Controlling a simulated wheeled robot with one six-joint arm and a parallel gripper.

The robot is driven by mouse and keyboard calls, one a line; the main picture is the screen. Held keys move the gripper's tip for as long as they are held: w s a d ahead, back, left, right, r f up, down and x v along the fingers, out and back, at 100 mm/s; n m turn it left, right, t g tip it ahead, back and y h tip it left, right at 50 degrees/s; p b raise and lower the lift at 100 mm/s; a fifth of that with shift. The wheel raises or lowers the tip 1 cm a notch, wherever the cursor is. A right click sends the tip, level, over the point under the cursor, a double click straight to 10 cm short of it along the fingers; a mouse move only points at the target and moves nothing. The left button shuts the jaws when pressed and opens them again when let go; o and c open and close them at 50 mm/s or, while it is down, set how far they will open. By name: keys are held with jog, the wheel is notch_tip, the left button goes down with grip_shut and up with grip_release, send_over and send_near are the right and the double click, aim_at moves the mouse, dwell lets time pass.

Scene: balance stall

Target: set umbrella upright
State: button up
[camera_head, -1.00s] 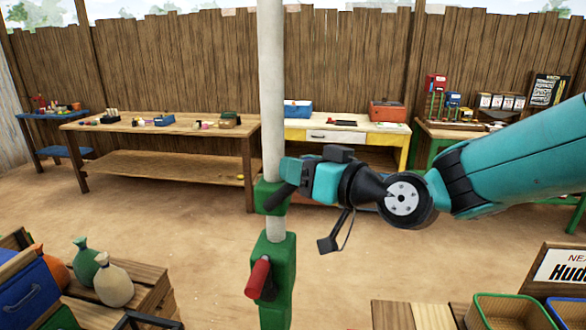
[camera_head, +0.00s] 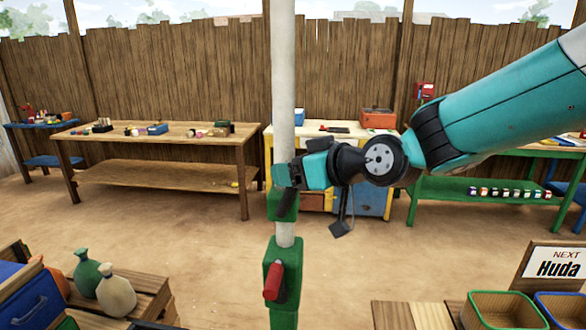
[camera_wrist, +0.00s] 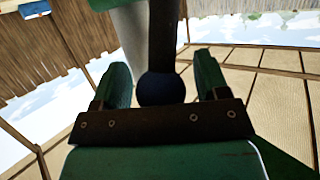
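A pale pole (camera_head: 284,90), apparently the umbrella's, stands close to upright in a green post (camera_head: 282,262) with a red lever (camera_head: 273,282). Its top is out of frame in the head view. A green collar (camera_head: 283,212) on the pole carries a dark crank handle (camera_head: 286,203). My gripper (camera_head: 286,176) is at the handle, just above the collar. In the wrist view, the two green fingers of my gripper (camera_wrist: 162,82) stand apart on either side of the handle's dark round knob (camera_wrist: 160,90), with narrow gaps showing. No canopy can be clearly identified.
A wooden table (camera_head: 180,132) and a yellow workbench (camera_head: 335,130) stand along the fence. At the front left is a wooden crate (camera_head: 140,285) with sacks. Green and blue bins (camera_head: 505,297) and a "Next Huda" sign (camera_head: 555,264) are at front right. The middle ground is open.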

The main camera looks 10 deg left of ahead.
jog(key=b+v, duration=0.6)
jog(key=v, duration=1.1)
jog(key=shift+d, duration=0.2)
jog(key=shift+s, duration=0.1)
jog(key=shift+w+r, duration=0.25)
jog(key=c, duration=0.5)
jog(key=w+m+g+p, duration=0.1)
jog(key=w+r+m+g+h+p, duration=0.1)
jog(key=w+p, duration=0.1)
jog(key=shift+r+m+h, duration=0.25)
jog(key=shift+m+h, duration=0.05)
jog(key=c, duration=0.8)
jog(key=m, duration=0.1)
jog(key=w+m+g+h+p, duration=0.1)
jog(key=w+m+h, duration=0.1)
jog(key=shift+w+d+r+g+p, duration=0.2)
jog(key=shift+d+r+g+p, duration=0.15)
jog(key=shift+r+g+p, duration=0.05)
jog(key=w+a+f+m+h+p, duration=0.1)
jog(key=w+a+f+p, duration=0.2)
jog(key=a+f+p, duration=0.2)
jog(key=shift+a+f+g, duration=0.3)
jog(key=shift+a+f, duration=0.7)
jog(key=shift+a, duration=0.95)
